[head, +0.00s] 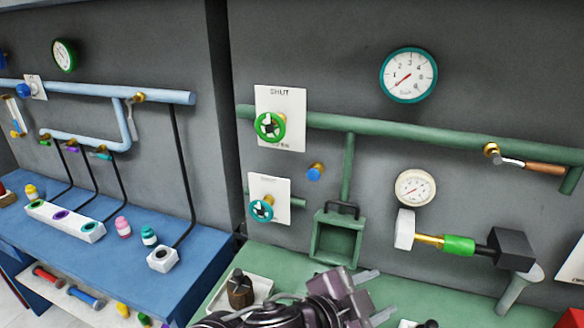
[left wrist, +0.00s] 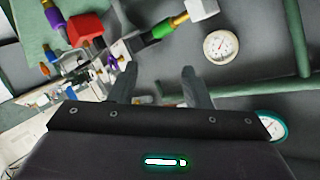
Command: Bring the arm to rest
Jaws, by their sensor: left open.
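My left gripper (head: 374,296) is at the bottom middle of the head view, above the front of the green bench (head: 222,303). Its two fingers point right and stand apart, with nothing between them. In the left wrist view the gripper (left wrist: 160,85) also shows spread, empty fingers, with the grey wall behind them. It is apart from the fittings on the wall. My right gripper does not show clearly in either view.
A green open box (head: 337,240) is behind my gripper. A dark weight-like object (head: 239,290) sits in a white tray to its left. A black block (head: 511,248) ends a fitting at right. The blue bench (head: 190,284) holds several small bottles. Pipes and gauges line the wall.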

